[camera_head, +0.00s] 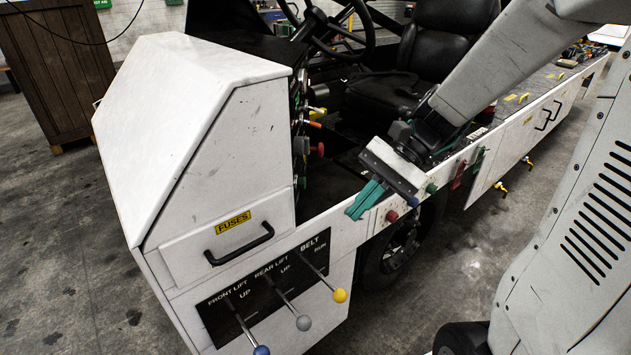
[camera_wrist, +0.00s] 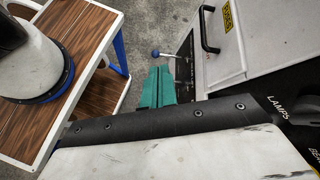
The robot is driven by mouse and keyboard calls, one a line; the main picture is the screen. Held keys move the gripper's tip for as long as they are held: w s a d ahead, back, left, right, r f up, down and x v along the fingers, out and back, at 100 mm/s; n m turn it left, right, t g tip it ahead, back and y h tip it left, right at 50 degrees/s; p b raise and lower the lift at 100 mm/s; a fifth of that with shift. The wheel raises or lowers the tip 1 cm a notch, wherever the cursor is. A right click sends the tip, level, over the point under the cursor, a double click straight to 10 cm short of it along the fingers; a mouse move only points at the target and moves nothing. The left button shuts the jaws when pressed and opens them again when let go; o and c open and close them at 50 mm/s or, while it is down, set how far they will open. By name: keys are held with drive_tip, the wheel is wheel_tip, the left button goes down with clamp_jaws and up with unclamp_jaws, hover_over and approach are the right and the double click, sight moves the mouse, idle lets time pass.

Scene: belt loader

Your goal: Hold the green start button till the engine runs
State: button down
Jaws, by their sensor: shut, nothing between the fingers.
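My gripper (camera_head: 356,208) has teal fingers pressed together, and it is over the loader's white side rail, pointing toward the lower left. In the wrist view the shut fingers (camera_wrist: 155,84) point toward the floor, with nothing between them. A green round button (camera_head: 431,188) shows on the side panel just right of my gripper, near a red round button (camera_head: 391,216). Another small green control (camera_head: 302,183) is on the dashboard edge. I cannot tell from labels which green one is the start button. My fingertips appear apart from both. No green button is clear in the wrist view.
Levers with blue (camera_head: 261,350), grey (camera_head: 303,323) and yellow (camera_head: 340,295) knobs stick out below the fuses drawer (camera_head: 222,251). The steering wheel (camera_head: 335,30) and black seat (camera_head: 385,92) are behind. A wooden-topped trolley (camera_wrist: 100,18) stands at left in the wrist view.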

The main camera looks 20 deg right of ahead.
sight(301, 183)
drive_tip(key=w+d+f+m+t+y, duration=0.5)
drive_tip(key=w+d+f+m+t, duration=0.3)
drive_tip(key=w+d+m+t, duration=0.2)
drive_tip(key=w+d+m, duration=0.2)
drive_tip(key=w+m, duration=0.1)
drive_tip(key=shift+d+f+y, duration=0.3)
drive_tip(key=shift+y, duration=0.1)
drive_tip(key=x, duration=1.4)
drive_tip(key=shift+w, duration=0.1)
drive_tip(key=shift+r, duration=0.1)
drive_tip(key=shift+x, duration=0.75)
drive_tip(key=shift+a, duration=0.1)
drive_tip(key=shift+a+r, duration=0.1)
drive_tip(key=shift+r, duration=0.05)
